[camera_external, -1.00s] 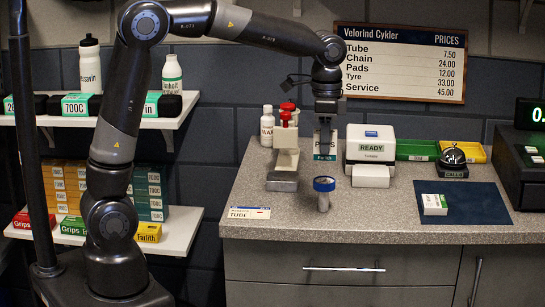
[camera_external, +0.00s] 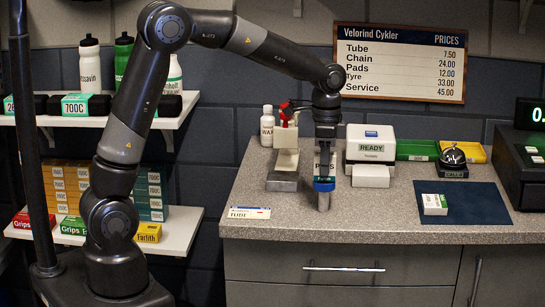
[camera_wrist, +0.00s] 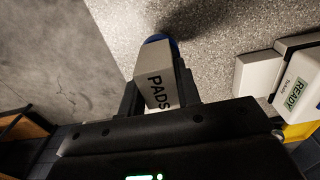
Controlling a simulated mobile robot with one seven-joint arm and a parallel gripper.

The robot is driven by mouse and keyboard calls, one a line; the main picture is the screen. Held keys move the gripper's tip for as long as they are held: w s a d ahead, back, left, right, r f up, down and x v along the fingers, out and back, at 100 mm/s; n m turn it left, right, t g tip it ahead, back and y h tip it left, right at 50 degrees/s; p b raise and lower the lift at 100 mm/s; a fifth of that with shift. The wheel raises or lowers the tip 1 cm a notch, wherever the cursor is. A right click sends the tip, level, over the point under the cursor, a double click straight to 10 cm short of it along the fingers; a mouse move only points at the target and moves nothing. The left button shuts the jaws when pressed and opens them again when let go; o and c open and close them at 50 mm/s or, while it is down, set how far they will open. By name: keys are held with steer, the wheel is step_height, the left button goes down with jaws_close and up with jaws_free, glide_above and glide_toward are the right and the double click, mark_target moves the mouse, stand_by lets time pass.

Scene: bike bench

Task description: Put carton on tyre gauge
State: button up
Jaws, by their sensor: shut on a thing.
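The tyre gauge (camera_external: 324,201) stands on the worktop with a round blue top and a grey stem. In the external view the carton's lower end overlaps the gauge's blue top; I cannot tell whether they touch. In the wrist view the carton (camera_wrist: 157,75) points away from my gripper (camera_wrist: 160,95), and a blue edge of the gauge (camera_wrist: 155,38) shows past its end. Most of the gauge is hidden there.
A READY box (camera_external: 370,142) and a small white box (camera_external: 370,175) are close on the right. A blue mat (camera_external: 480,202) lies further right. The worktop (camera_external: 350,215) in front is clear.

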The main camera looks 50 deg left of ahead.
steer(key=shift+f, duration=0.1)
steer(key=o, duration=1)
steer(key=shift+c, duration=0.2)
step_height(320, 180, up, 12)
steer(key=s+a+r+n+t, duration=0.1)
steer(key=s+a+r+n, duration=0.1)
steer(key=s+a+r, duration=0.3)
steer(key=s+a+f+n+t, duration=0.1)
steer(key=s+a+f+n, duration=0.1)
steer(key=s, duration=0.5)
steer(key=s+a+f+n+t, duration=0.2)
steer(key=s+a+f, duration=0.1)
steer(key=s, duration=0.4)
steer(key=s+a+f+n+t, duration=0.1)
steer(key=s+a+f+n, duration=0.2)
steer(key=s, duration=0.4)
steer(key=shift+s+a+f+t, duration=0.3)
steer(key=shift+s, duration=0.05)
